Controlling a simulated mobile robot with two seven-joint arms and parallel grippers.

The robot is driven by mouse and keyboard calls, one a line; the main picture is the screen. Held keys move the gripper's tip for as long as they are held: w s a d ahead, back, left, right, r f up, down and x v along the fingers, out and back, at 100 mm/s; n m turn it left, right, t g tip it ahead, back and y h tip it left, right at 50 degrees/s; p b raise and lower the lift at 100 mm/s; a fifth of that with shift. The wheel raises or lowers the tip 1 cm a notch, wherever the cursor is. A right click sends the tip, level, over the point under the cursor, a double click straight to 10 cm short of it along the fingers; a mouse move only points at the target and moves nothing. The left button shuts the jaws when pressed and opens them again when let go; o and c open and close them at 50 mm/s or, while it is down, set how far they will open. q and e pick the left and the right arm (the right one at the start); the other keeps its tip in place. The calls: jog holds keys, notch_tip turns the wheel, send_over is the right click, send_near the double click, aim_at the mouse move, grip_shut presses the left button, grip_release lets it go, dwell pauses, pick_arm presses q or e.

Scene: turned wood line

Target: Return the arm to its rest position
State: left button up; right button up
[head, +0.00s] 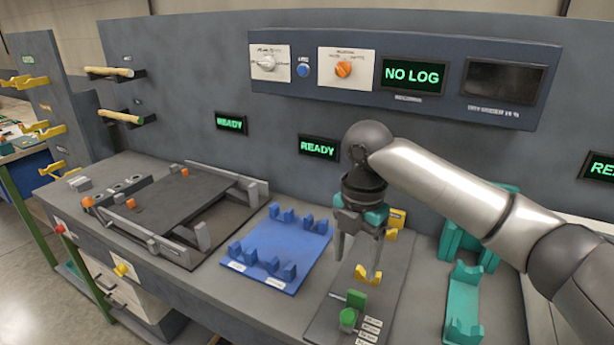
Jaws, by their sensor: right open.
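My right arm reaches in from the right side of the head view. Its gripper (357,268) points down above the grey board on the bench. The two fingers are apart with nothing between them. A yellow holder (391,232) stands just behind the gripper and is partly hidden by it. My left gripper is not in the head view.
A blue fixture plate (274,252) with several cradles lies left of the gripper. A green button (347,318) sits in front of it. Teal cradles (463,302) stand to the right. A control panel (400,75) reading NO LOG is on the wall behind.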

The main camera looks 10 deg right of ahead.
jog(key=s+a+f+m+t+y, duration=0.2)
jog(key=s+a+f+m+y, duration=0.2)
jog(key=s+a+f+m, duration=0.75)
jog(key=s+d+f+m+t+h, duration=0.2)
jog(key=s+d+f+m+h, duration=0.25)
jog(key=s+d+m, duration=0.9)
notch_tip(320, 180, down, 25)
jog(key=s+n+g+b, duration=0.1)
jog(key=g+b, duration=0.1)
jog(key=b, duration=0.1)
jog(key=s+d+f+g+b, duration=0.1)
jog(key=s+d+f+b, duration=0.1)
jog(key=s+f, duration=1.4)
jog(key=shift+d+f+b, duration=0.35)
jog(key=shift+f+b, duration=0.25)
jog(key=shift+f, duration=0.3)
jog(key=shift+y, duration=0.25)
